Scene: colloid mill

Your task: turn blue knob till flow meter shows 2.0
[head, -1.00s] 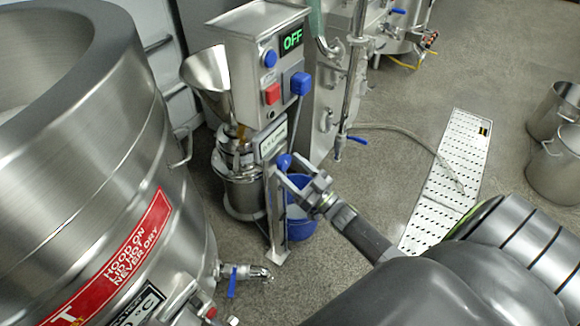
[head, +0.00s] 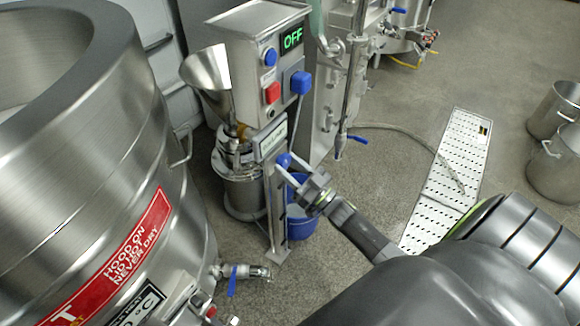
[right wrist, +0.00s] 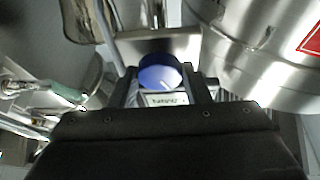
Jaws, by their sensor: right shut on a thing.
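The blue knob (head: 284,160) sits on the upright post below the mill's control box. A small flow meter display (head: 271,141) is just above it; its reading is too small to read. My right gripper (head: 287,166) has its fingers at the knob and is shut on it. In the right wrist view the round blue face of the knob (right wrist: 160,74) shows between the fingers, with a pale pointer mark. The display (right wrist: 166,100) shows below it, its text illegible. My left gripper is not in view.
The control box (head: 250,55) reads OFF and carries blue and red buttons and a blue plug. A steel kettle (head: 90,150) fills the left. A blue bucket (head: 300,226) stands behind the post. Open floor and a drain grate (head: 455,160) lie to the right.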

